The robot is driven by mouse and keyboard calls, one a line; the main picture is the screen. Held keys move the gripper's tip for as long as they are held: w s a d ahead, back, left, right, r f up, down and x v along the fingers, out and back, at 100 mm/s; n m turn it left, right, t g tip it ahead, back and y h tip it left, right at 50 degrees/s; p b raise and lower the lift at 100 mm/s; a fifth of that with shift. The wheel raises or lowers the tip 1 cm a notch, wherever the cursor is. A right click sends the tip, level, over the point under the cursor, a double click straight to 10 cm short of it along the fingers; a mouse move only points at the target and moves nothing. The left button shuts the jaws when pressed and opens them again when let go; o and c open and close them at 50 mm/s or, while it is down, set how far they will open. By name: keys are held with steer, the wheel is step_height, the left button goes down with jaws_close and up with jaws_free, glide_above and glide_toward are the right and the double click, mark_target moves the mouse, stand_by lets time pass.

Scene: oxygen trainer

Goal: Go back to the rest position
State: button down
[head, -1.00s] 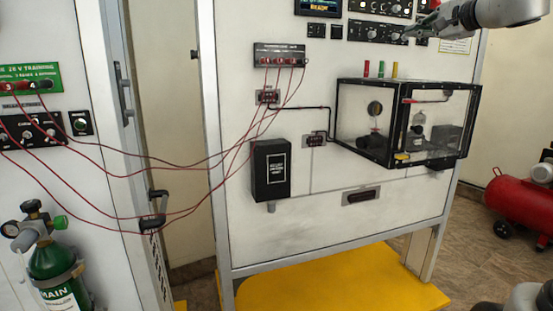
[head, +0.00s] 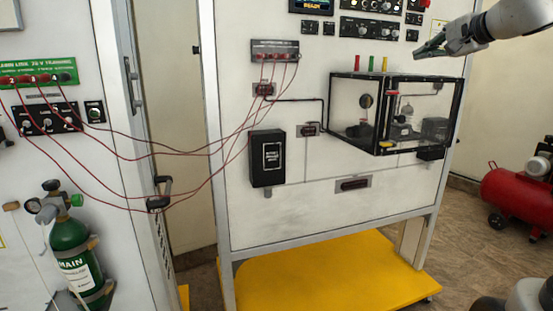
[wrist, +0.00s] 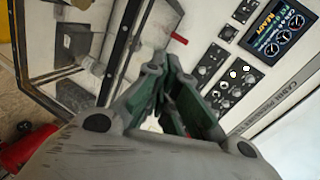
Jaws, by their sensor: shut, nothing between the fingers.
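My gripper (head: 430,47) is at the upper right of the head view, in front of the white panel (head: 230,210) and above the clear black-framed box (head: 400,105). In the wrist view my gripper (wrist: 168,92) has its green-padded fingers shut, with nothing held. The box (wrist: 85,45) shows at the left of that view. The control panel with a lit display (wrist: 275,35) is at the right. My gripper appears apart from the panel and the box, though the exact gap cannot be told.
Red, green and yellow posts (head: 371,63) stand on the box. Red cables (head: 150,155) hang between the panels at left. A green cylinder (head: 75,255) stands at lower left, and a red compressor (head: 515,195) is on the floor at right.

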steer(key=s+f+n+g+h, duration=0.1)
steer(key=s+f+n+g, duration=0.35)
steer(key=s+f, duration=0.9)
steer(key=s+a+f+n+g+h, duration=0.1)
steer(key=s+f+n+g, duration=0.1)
steer(key=s+f+n, duration=0.2)
steer(key=s+a+f+n+g+h, duration=0.1)
steer(key=s+f+n+g+h, duration=0.1)
steer(key=s+f, duration=0.8)
steer(key=s+n, duration=0.1)
steer(key=s, duration=0.4)
steer(key=shift+s+a+n+g+h, duration=0.3)
steer(key=shift+n+g, duration=0.05)
steer(key=shift+f, duration=0.1)
